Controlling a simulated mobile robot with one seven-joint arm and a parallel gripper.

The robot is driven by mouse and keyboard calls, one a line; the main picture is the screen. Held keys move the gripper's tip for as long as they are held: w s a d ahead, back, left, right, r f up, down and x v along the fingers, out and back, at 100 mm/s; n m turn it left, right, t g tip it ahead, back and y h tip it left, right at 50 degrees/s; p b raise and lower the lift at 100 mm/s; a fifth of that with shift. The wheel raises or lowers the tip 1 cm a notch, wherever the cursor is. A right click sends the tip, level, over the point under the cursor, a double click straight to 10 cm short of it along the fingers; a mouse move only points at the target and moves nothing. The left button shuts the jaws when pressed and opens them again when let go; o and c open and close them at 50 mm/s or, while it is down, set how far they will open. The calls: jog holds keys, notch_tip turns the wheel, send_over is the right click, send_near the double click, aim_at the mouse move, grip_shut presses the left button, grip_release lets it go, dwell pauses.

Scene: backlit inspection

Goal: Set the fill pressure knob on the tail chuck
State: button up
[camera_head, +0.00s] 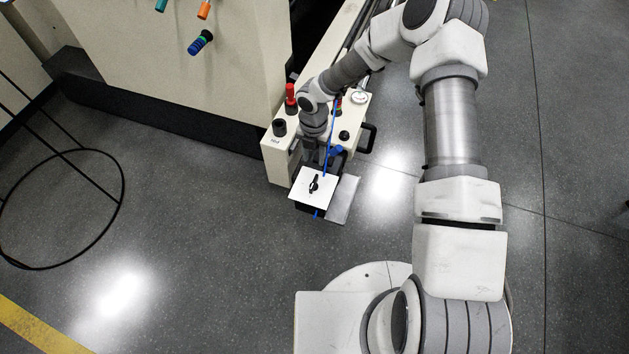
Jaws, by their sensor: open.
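A small white square plate (303,194) stands out at the front end of the beige tail chuck housing (276,163). A black pointer-shaped knob (314,184) sits in the middle of this plate and looks like the fill pressure knob. Its exact setting is too small to read. My gripper (311,160) is at the plate's far edge, just behind the knob in the picture. It is open with nothing seen between its fingers. The fingertips are small and partly hidden, so I cannot tell whether they touch the plate.
A red knob (290,93), a black knob (279,128) and another black knob (344,135) stand on the housing. A black handle (368,137) juts out at right. A grey metal plate (343,200) lies beside the white plate. A black wire hoop (113,205) stands left; floor is otherwise clear.

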aim_at(314, 181)
notch_tip(314, 181, down, 13)
jog(key=b, duration=0.3)
jog(key=shift+r, duration=0.1)
grip_shut()
